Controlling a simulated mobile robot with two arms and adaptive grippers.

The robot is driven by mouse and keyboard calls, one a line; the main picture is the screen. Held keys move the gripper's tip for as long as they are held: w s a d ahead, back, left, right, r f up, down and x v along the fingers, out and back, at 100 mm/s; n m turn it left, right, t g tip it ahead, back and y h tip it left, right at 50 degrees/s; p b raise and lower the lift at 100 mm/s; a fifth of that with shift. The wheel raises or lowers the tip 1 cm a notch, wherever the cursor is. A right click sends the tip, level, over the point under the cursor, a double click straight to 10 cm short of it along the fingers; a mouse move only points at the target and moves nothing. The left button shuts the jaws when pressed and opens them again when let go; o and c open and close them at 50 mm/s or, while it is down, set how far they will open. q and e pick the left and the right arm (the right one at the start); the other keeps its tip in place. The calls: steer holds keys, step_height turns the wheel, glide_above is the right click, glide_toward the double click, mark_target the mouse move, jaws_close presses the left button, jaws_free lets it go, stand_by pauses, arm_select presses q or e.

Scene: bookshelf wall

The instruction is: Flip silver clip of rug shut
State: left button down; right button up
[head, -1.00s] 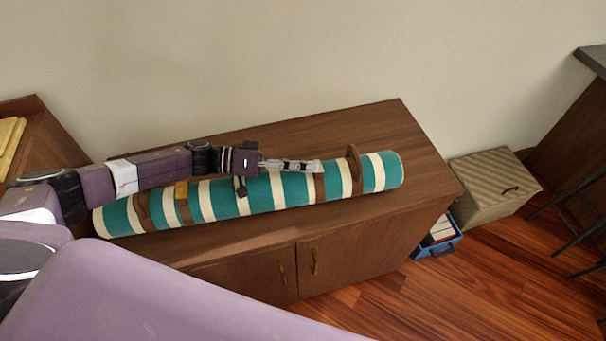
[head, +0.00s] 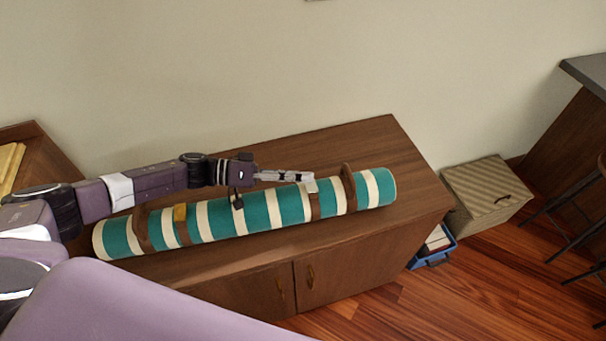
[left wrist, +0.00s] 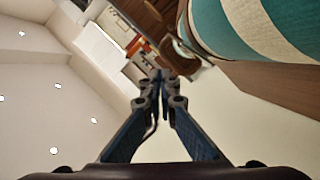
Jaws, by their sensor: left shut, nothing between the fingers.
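The rolled rug (head: 258,210), teal with cream stripes, lies along the top of a low wooden cabinet. Two brown straps circle it; the right strap (head: 314,206) bears the small silver clip (head: 311,186), and the left strap carries a gold clip (head: 180,213). The silver clip's flap appears raised on the upper side of the rug. My left gripper (head: 308,177) is shut and empty, its tips just behind and above the silver clip; I cannot tell whether they touch. In the left wrist view the closed fingers (left wrist: 160,76) lie beside the rug (left wrist: 222,30). My right gripper is out of view.
The cabinet top (head: 350,140) is clear behind the rug, up to the plain wall. A brown handle (head: 348,184) stands up on the rug's right part. On the floor to the right are a woven box (head: 487,190) and a blue crate (head: 434,250).

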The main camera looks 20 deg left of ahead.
arm_select(q)
steer(key=shift+r+p, duration=0.5)
steer(key=shift+r, duration=0.4)
steer(key=shift+s+a+f+b, duration=0.1)
steer(key=shift+a+f+b, duration=0.15)
steer(key=shift+a+b, duration=0.25)
steer(key=shift+s+a+f+b, duration=0.1)
steer(key=shift+a+f+b, duration=0.15)
steer(key=shift+a+b, duration=0.2)
steer(key=s+r+b+v, duration=0.1)
steer(key=b+v, duration=0.1)
steer(key=v, duration=0.6)
steer(key=shift+d, duration=0.3)
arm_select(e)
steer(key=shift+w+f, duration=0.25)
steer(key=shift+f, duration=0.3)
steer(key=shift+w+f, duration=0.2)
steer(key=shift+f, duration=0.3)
arm_select(q)
steer(key=shift+s+r, duration=0.1)
